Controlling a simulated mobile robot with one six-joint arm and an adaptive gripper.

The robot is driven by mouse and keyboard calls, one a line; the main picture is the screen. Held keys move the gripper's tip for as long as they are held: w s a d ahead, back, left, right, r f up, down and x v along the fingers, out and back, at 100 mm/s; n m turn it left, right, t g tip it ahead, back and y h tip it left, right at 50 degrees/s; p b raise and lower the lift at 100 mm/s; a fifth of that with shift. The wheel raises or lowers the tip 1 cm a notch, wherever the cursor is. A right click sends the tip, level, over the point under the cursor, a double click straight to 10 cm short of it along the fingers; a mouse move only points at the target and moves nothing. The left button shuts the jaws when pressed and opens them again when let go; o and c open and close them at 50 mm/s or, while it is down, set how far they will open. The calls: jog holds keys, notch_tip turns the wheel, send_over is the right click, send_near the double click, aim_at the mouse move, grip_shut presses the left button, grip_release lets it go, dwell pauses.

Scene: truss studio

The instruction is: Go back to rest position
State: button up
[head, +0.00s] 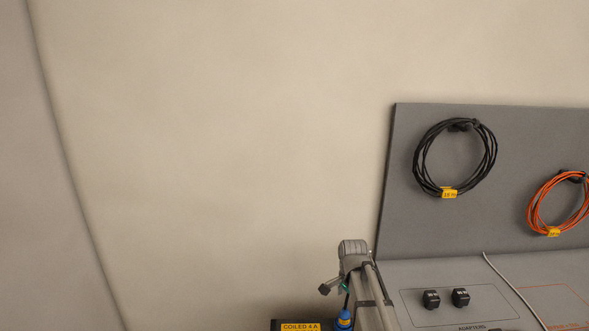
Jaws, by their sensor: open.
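My gripper is not in view in the head view. No object named by the task shows here. I cannot tell how my arm stands.
A grey panel (430,225) at the right holds a black cable coil (418,165) and an orange one (533,205). Below, a grey surface (420,275) carries two black adapters (431,300) (461,298). A grey tubular stand (353,255) and a "COILED 4 A" label (300,327) show at the bottom.

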jog(key=s+n, duration=1.2)
jog(key=s, duration=0.2)
jog(key=shift+s+a, duration=0.15)
dwell(1.9)
